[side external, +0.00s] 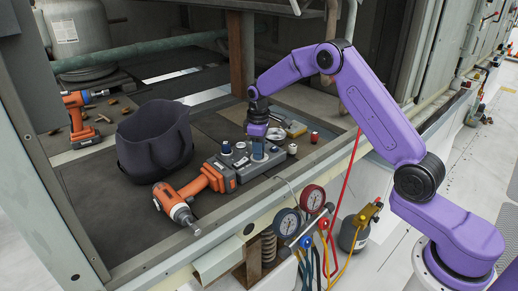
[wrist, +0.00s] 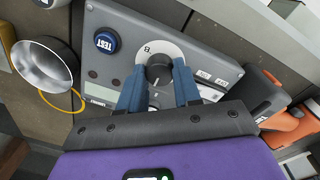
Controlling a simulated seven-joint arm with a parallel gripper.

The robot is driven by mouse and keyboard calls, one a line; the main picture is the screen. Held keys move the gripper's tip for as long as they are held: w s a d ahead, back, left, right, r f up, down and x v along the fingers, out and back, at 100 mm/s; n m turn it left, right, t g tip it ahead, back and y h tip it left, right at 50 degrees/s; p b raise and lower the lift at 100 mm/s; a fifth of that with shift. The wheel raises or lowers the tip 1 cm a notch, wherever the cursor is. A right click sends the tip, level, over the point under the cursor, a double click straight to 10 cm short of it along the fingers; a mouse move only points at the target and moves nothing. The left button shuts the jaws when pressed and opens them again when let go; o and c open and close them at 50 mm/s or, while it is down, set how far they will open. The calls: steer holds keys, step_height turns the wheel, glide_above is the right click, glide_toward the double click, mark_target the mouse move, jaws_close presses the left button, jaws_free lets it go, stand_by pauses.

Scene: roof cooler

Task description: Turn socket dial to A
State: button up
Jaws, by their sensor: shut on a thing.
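The socket dial (wrist: 159,66) is a dark round knob on a pale round plate, set in a grey tester box (wrist: 110,22). In the wrist view my gripper (wrist: 158,70) has its two blue fingers on either side of the knob, shut on it. A letter that looks like B stands on the plate at the upper left of the knob. In the side view my gripper (side external: 257,150) points down onto the box (side external: 226,181) and hides the dial.
A blue TEST button (wrist: 106,41) is beside the dial. An orange drill (side external: 182,202) lies against the box's left end. A dark bag (side external: 152,145) stands behind it. A metal cup (wrist: 44,65) is near the box. Gauges (side external: 300,210) hang in front.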

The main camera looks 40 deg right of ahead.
steer(key=shift+r, duration=0.1)
steer(key=o, duration=1.1)
steer(key=shift+c, duration=0.2)
step_height(320, 180, up, 17)
steer(key=shift+s+a+r, duration=0.2)
steer(key=shift+a, duration=0.1)
steer(key=shift+a, duration=0.1)
steer(key=s+a+n, duration=0.2)
steer(key=s+a, duration=0.4)
steer(key=s, duration=0.4)
steer(key=s+a+n, duration=0.1)
steer(key=s+a, duration=0.5)
steer(key=s, duration=0.4)
steer(key=s+d+f+n, duration=0.1)
steer(key=s+d+f, duration=0.2)
steer(key=s, duration=0.8)
steer(key=s+d+f+n, duration=0.1)
steer(key=s+d+f, duration=0.2)
steer(key=s, duration=0.9)
steer(key=shift+f+n+y, duration=0.15)
steer(key=shift+n+y, duration=0.25)
